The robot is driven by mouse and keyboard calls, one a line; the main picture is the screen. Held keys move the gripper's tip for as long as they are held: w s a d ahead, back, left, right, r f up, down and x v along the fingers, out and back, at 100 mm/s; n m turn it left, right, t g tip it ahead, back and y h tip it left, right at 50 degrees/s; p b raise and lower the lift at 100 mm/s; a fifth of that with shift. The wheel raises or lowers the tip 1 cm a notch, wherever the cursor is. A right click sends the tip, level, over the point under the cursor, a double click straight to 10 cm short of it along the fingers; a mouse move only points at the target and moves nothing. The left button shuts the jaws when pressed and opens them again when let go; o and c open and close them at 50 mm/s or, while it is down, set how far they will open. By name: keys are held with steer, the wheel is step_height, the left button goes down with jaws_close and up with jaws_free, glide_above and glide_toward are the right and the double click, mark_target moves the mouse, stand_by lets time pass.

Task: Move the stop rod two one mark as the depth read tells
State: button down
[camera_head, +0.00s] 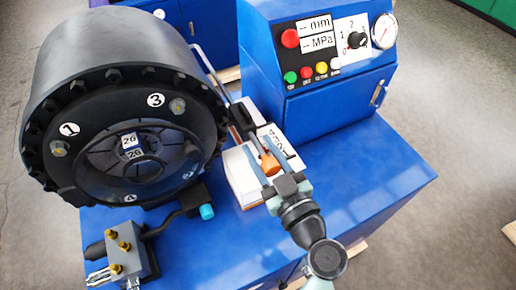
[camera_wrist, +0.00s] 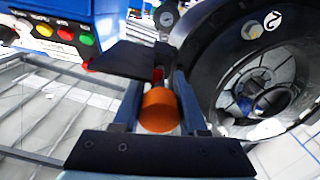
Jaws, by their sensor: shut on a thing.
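My gripper (camera_head: 264,158) is shut on an orange knob (camera_head: 270,165), which looks like the end of the stop rod; the rod itself is mostly hidden. In the wrist view the orange knob (camera_wrist: 160,111) sits between the two blue fingers of my gripper (camera_wrist: 160,98). A small red part (camera_wrist: 157,76) shows beyond it. I cannot make out the rod's marks. The depth read, a white mm display (camera_head: 315,25) on the blue control cabinet, shows dashes. The MPa display (camera_head: 318,42) below it also shows dashes.
The large black crimper head (camera_head: 120,70), with numbered dies, stands left of my gripper. A white box (camera_head: 240,182) and a lettered plate (camera_head: 276,141) lie close by. A valve block (camera_head: 128,255) sits front left. The blue bench top (camera_head: 370,165) is clear to the right.

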steer(key=shift+c, duration=2.2)
jaws_free()
steer(key=b+v, duration=0.5)
steer(key=v, duration=0.8)
